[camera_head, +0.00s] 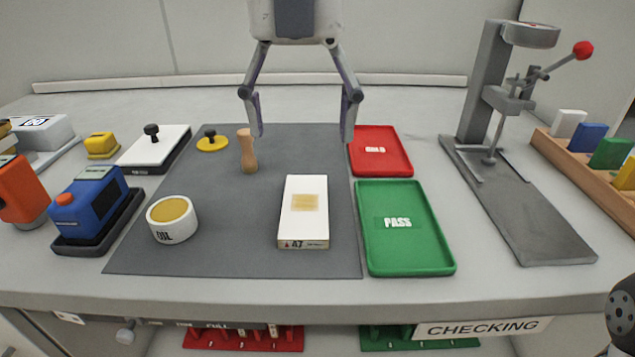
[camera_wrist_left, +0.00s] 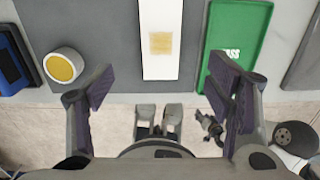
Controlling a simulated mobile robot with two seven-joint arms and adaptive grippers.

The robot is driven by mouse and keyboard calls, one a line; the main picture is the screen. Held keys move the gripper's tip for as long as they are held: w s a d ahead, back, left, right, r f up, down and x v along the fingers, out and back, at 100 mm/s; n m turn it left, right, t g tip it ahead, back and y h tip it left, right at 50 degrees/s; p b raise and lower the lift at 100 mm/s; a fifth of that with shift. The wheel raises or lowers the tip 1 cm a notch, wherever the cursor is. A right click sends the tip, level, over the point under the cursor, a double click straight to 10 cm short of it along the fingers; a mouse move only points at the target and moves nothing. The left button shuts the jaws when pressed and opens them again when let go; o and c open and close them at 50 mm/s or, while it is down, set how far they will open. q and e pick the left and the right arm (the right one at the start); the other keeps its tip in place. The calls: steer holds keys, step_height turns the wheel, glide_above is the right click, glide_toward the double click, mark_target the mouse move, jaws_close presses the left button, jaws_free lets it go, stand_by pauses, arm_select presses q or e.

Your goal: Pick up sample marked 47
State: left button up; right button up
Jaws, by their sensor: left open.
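The sample marked 47 (camera_head: 304,222) is a white flat block with a tan square on top. It lies on the grey mat (camera_head: 200,255), its label facing the front edge. My left gripper (camera_head: 302,132) is open and empty. My right gripper is not clearly seen in either view.
The green PASS tray (camera_head: 405,258) lies close right of the sample, with a red tray (camera_head: 380,163) behind. A round tin (camera_head: 172,232) and a wooden peg (camera_head: 247,152) stand on the mat. A grey press (camera_head: 487,110) stands right; a blue device (camera_head: 92,200) is left.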

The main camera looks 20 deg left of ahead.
arm_select(q)
glide_above(305, 205)
steer(key=f, duration=0.5)
steer(key=shift+s+a+f+b, duration=0.2)
steer(key=shift+f+b, duration=0.1)
steer(key=shift+b, duration=0.05)
steer(key=f, duration=0.2)
steer(key=f+b, duration=0.1)
steer(key=f, duration=0.2)
steer(key=shift+w+d+f, duration=0.2)
steer(key=shift+f, duration=0.05)
steer(key=shift+r, duration=0.15)
steer(key=shift+c, duration=0.3)
arm_select(e)
steer(key=s+f, duration=0.2)
steer(key=s, duration=0.1)
steer(key=shift+f+g, duration=0.1)
steer(key=shift+g, duration=0.3)
arm_select(q)
steer(key=c, duration=1.2)
arm_select(e)
steer(key=shift+w, duration=0.1)
